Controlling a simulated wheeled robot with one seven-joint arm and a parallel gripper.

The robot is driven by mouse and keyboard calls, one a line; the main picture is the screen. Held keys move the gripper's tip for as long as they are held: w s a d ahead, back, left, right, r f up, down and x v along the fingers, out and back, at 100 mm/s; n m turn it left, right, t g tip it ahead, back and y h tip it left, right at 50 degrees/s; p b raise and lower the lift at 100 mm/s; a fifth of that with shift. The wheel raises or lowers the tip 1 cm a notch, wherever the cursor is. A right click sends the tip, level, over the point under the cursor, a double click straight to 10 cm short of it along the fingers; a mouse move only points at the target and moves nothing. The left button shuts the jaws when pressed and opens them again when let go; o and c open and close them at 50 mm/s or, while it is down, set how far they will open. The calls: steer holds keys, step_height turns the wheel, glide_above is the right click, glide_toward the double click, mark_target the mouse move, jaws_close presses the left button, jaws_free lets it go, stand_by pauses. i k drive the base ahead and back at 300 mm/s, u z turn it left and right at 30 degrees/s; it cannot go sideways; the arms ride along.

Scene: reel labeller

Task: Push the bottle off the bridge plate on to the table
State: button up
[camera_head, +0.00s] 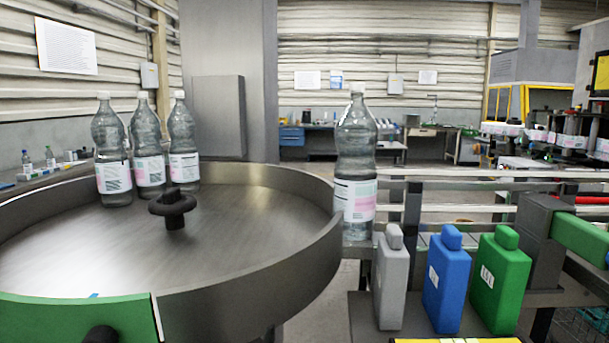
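A clear bottle (356,150) with a white cap and a pink-and-white label stands upright at the right edge of the round steel table (230,225). Its lower left side is close to the table's rim, and I cannot tell if they touch. A small grey surface (357,246) shows under the bottle and seems to be the bridge plate; most of it is hidden. Three similar bottles (150,150) stand upright together on the table's far left. My gripper is not in view.
A dark knob (173,208) stands on the table, whose middle and right are otherwise clear. Grey (391,280), blue (446,285) and green (502,280) flat containers stand right of the bottle's base. Conveyor rails (480,173) run off right. A green panel (75,318) is at front left.

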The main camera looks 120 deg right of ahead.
mark_target(357, 131)
steer(key=z, duration=1.25)
steer(key=k, duration=1.3)
steer(key=u, duration=0.2)
